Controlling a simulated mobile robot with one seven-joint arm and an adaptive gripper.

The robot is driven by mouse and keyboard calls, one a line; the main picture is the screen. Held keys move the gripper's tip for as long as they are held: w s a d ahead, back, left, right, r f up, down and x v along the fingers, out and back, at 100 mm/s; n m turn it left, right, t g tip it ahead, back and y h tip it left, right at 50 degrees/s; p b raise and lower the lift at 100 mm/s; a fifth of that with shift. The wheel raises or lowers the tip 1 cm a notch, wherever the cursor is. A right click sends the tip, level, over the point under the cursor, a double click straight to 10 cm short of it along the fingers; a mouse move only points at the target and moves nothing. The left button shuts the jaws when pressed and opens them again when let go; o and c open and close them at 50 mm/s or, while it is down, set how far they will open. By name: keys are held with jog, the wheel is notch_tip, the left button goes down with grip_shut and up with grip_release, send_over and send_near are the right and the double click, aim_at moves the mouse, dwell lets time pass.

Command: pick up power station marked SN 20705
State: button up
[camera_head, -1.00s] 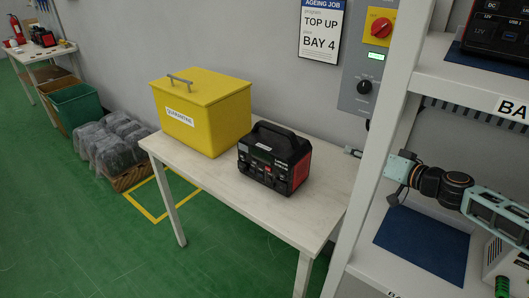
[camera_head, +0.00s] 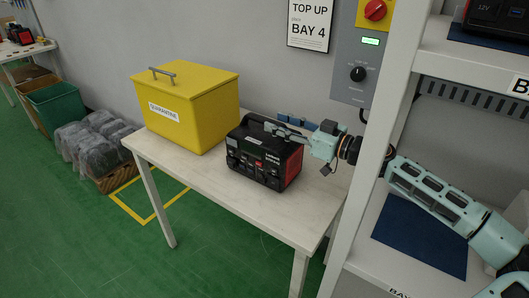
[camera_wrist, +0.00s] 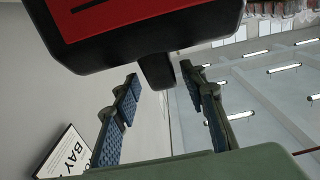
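A black power station (camera_head: 262,155) with red sides stands upright on the white table, a carry handle on top. No serial number can be read on it. My gripper (camera_head: 280,123) is at its handle, reaching in from the right. In the wrist view, my gripper (camera_wrist: 160,76) is open, with blue-padded fingers apart. The end of the black handle (camera_wrist: 157,71) shows between the fingertips, with no clear contact. The power station's red side panel (camera_wrist: 100,18) fills the top of that view.
A yellow quarantine box (camera_head: 190,110) stands left of the power station on the white table (camera_head: 205,180). A shelf upright (camera_head: 375,150) rises close to my arm. A control panel (camera_head: 358,70) is on the wall behind. The table's front strip is clear.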

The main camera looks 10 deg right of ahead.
aim_at(265, 118)
jog(key=x, duration=0.4)
jog(key=shift+s+a+f, duration=0.1)
jog(key=shift+s+a, duration=0.1)
jog(key=shift+s, duration=0.05)
jog(key=shift+w+a, duration=0.35)
jog(key=shift+w, duration=0.05)
jog(key=shift+c, duration=0.4)
grip_shut()
jog(key=shift+r, duration=0.25)
